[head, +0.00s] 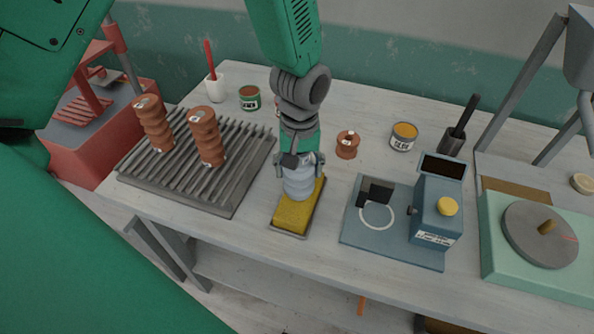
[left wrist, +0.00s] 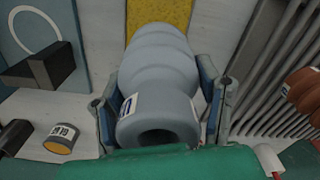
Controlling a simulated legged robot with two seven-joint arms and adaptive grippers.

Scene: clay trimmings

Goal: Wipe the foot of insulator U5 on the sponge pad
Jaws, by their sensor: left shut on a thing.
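A pale grey-blue ribbed insulator (head: 298,184) is between the fingers of my left gripper (head: 300,170), which is shut on it. It stands about upright over the far part of the yellow sponge pad (head: 292,214); I cannot tell whether its foot touches the pad. The insulator also shows in the left wrist view (left wrist: 158,85), with its hollow top end towards the camera and part of a label visible. The number on it cannot be read. The sponge pad (left wrist: 160,12) lies beyond it there. My right gripper is not in view.
A slatted grey rack (head: 240,180) with two brown insulators (head: 207,140) stands to the left. A short brown piece (head: 347,145) and a labelled tin (head: 403,136) lie behind right. A blue device (head: 437,205) on a plate is right of the pad. A turntable (head: 540,235) stands far right.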

